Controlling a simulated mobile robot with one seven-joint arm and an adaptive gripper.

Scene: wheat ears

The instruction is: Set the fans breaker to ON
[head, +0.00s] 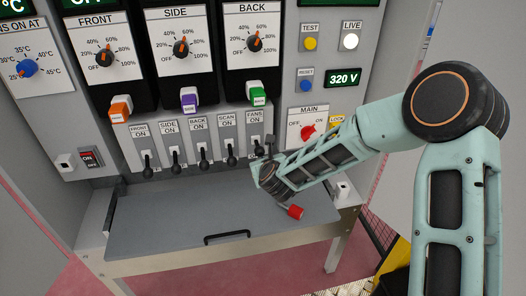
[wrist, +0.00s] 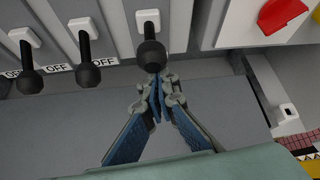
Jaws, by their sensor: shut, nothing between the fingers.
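The fans breaker is the rightmost lever in a row on the grey panel, under the FANS ON label (head: 255,117). In the wrist view its black ball-ended lever (wrist: 152,52) hangs down from a white base, as its neighbours do beside their OFF labels. Its own lower label is hidden. My gripper (wrist: 157,82) is shut and empty, its fingertips just below the ball; I cannot tell whether they touch it. In the head view my gripper (head: 262,168) is at the row's right end and partly covers the fans lever.
The scan lever (head: 231,155) and other levers stand close to the left. The red MAIN switch (head: 308,132) is to the right. A grey shelf (head: 170,215) with a black handle lies below. A red cylinder (head: 295,212) shows beside my wrist.

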